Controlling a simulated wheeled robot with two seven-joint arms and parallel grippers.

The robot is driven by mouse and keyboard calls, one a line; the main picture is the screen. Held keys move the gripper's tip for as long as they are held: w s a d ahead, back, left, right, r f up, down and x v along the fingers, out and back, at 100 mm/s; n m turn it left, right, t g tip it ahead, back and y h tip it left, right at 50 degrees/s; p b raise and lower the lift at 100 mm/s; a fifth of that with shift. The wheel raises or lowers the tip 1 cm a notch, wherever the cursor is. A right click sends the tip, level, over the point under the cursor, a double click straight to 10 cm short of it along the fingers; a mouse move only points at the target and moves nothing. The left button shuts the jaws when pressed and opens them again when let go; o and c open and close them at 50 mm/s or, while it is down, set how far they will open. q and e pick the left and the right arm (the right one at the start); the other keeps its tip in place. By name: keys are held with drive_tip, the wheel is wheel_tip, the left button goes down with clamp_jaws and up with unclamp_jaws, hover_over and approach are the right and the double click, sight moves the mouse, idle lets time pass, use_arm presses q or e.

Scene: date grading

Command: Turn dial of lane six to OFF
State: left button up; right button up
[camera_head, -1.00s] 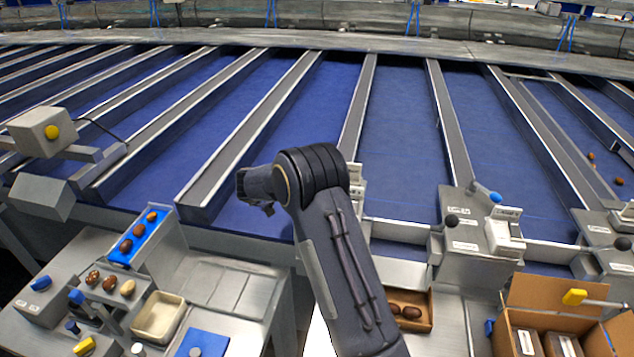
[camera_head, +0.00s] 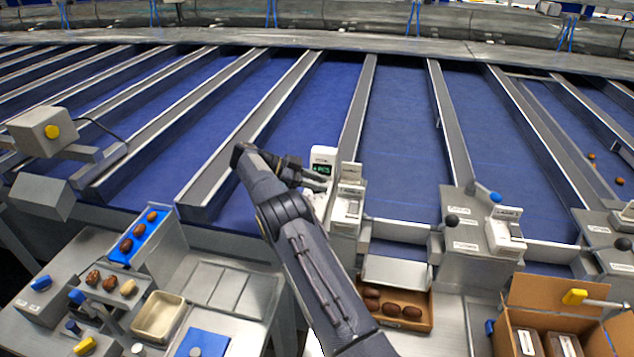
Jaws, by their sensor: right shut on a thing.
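My right arm reaches up through the middle, and its right gripper (camera_head: 318,183) is at the left side of a pale control box with a small green-lit display (camera_head: 322,168). The jaws are shut on the dial at this box. The dial is hidden behind the dark fingers, so its setting cannot be read. The lane labels are too small to read. My left gripper is out of view.
A similar lane post with a black-knobbed lever (camera_head: 451,221) and a blue-tipped lever (camera_head: 495,197) stands to the right. A cardboard tray with dates (camera_head: 427,322) lies below. A grading bench with a cream bin (camera_head: 159,317) is at lower left. Blue lanes lie behind.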

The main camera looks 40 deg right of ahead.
drive_tip(key=shift+m+g, duration=0.4)
idle(0.4)
drive_tip(key=o, duration=1)
